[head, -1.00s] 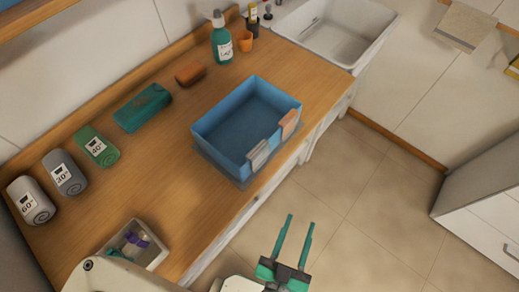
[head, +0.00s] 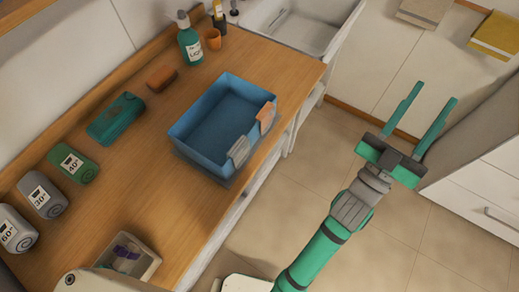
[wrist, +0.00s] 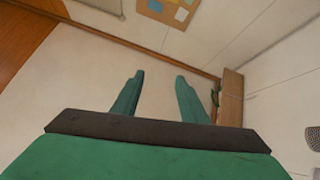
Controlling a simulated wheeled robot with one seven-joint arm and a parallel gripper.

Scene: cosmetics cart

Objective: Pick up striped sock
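I cannot make out a sock for certain. Two small cloth-like pieces hang over the near right rim of a blue bin (head: 200,160) on the wooden counter: a grey one (head: 239,152) with faint lighter bands, and an orange one (head: 266,118). Either could be a sock; the stripes are too small to tell. My gripper (head: 434,93) is open and empty, over the floor to the right of the counter, well apart from the bin. In the wrist view my gripper (wrist: 160,76) shows two separated green fingers with nothing between them.
On the counter (head: 165,205) stand rolled towels (head: 42,196), a teal folded cloth (head: 116,118), a brown block (head: 161,79), a green bottle (head: 190,45) and a small box (head: 130,254) with something purple. A white sink (head: 310,30) is behind; a white cabinet (head: 490,180) is right.

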